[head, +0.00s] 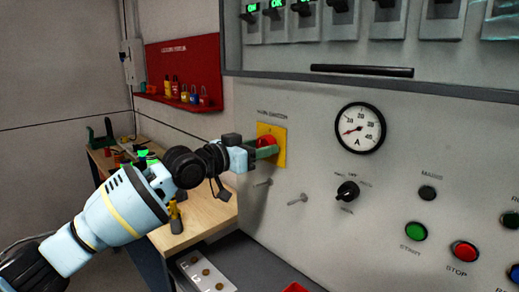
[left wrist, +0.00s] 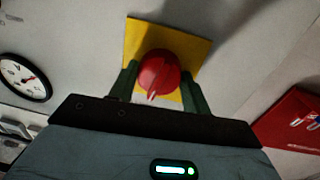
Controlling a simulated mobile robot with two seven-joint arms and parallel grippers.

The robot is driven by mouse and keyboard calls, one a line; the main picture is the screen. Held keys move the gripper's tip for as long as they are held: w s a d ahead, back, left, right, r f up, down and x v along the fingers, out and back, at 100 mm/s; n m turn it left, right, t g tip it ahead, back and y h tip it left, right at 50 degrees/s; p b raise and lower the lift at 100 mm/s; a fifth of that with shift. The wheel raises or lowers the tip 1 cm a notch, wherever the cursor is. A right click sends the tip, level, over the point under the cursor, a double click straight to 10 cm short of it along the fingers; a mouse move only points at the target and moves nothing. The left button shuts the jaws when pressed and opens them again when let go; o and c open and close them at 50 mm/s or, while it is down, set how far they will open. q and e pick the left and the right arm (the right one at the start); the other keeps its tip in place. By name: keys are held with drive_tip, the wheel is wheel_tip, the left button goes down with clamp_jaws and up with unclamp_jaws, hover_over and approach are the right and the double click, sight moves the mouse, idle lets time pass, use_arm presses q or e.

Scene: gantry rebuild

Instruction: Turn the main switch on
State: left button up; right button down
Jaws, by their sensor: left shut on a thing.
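The main switch is a red rotary knob (head: 266,142) on a yellow plate (head: 279,133), on the grey panel front. In the left wrist view the knob (left wrist: 158,72) sits before the yellow plate (left wrist: 136,38), with a white pointer mark toward the bottom of the picture. My left gripper (head: 262,152) is at the knob. Its green fingers (left wrist: 158,84) stand on either side of the knob and are shut on it. The finger tips are partly hidden behind the knob. My right gripper is in neither view.
An ammeter (head: 360,128), a black selector knob (head: 347,191) and push buttons (head: 415,231) are on the panel to the right. A black handle bar (head: 362,71) and breakers are above. A red padlock board (head: 184,70) and wooden bench (head: 190,217) stand left.

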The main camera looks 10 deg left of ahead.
use_arm(q)
drive_tip(key=m, duration=0.2)
drive_tip(key=shift+m, duration=0.3)
drive_tip(key=m, duration=0.4)
drive_tip(key=shift+r+y, duration=0.1)
drive_tip(key=shift+y, duration=0.2)
drive_tip(key=m, duration=0.5)
drive_tip(key=shift+s+d+y+p, duration=0.1)
drive_tip(key=shift+y+p, duration=0.2)
drive_tip(key=shift+m+p, duration=0.35)
drive_tip(key=shift+m, duration=1.25)
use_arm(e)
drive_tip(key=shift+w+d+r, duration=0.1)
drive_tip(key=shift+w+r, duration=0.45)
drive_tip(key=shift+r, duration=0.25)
use_arm(q)
drive_tip(key=o, duration=1)
drive_tip(key=shift+c, duration=0.2)
